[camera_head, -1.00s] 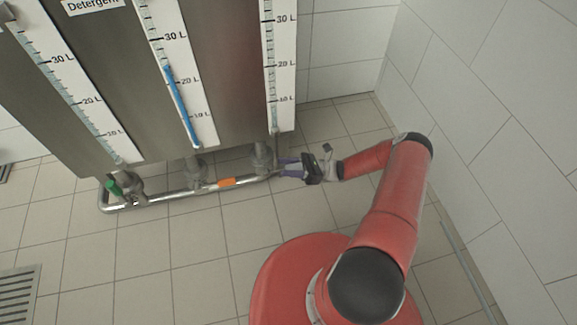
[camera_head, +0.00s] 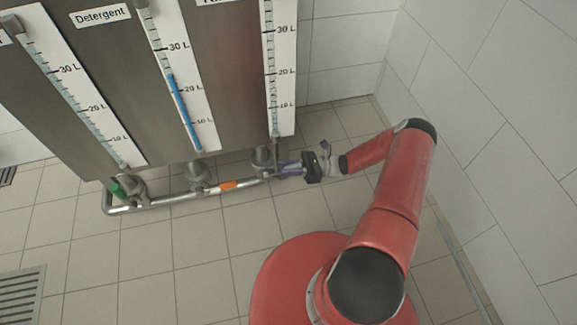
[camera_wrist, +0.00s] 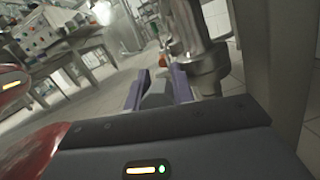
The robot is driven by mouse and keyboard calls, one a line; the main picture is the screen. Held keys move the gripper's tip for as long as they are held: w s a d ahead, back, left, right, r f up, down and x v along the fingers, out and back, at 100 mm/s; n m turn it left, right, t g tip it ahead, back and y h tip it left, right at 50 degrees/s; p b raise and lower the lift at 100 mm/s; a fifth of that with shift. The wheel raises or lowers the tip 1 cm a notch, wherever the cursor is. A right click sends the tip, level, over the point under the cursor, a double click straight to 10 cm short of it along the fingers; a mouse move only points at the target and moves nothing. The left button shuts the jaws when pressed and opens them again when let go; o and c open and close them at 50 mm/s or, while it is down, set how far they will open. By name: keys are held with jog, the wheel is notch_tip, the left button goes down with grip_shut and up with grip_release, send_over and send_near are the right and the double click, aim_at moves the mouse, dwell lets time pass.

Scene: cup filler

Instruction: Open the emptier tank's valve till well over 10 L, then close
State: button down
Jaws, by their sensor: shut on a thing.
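The right tank (camera_head: 229,75) has a gauge (camera_head: 283,60) with no clear blue column. The middle gauge (camera_head: 188,70) shows blue up to a little above 20 L. The right tank's valve (camera_head: 262,158) sits on the pipe below it. My gripper (camera_head: 286,168) is at this valve's right side, its purple fingers closed around its handle, which is mostly hidden. In the wrist view, the fingers (camera_wrist: 158,88) stand on both sides of a dark grey piece, beside the metal valve body (camera_wrist: 207,65).
A metal pipe (camera_head: 165,201) runs left below the tanks, with an orange part (camera_head: 228,185) and a green handle (camera_head: 117,190). The left gauge (camera_head: 75,80) shows no clear blue. A tiled wall (camera_head: 500,120) stands at right. Floor in front is clear.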

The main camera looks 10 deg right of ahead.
jog(key=r+h+p, duration=0.2)
jog(key=h+p, duration=0.1)
jog(key=shift+a+r, duration=0.2)
jog(key=shift+a, duration=0.2)
jog(key=shift+a+r+h+p, duration=0.3)
jog(key=shift+a+h+p, duration=0.1)
jog(key=shift+h+p, duration=0.75)
jog(key=c, duration=1.2)
grip_release()
jog(key=shift+a, duration=0.1)
jog(key=shift+b+v, duration=0.3)
jog(key=shift+v, duration=3.65)
jog(key=shift+c, duration=0.3)
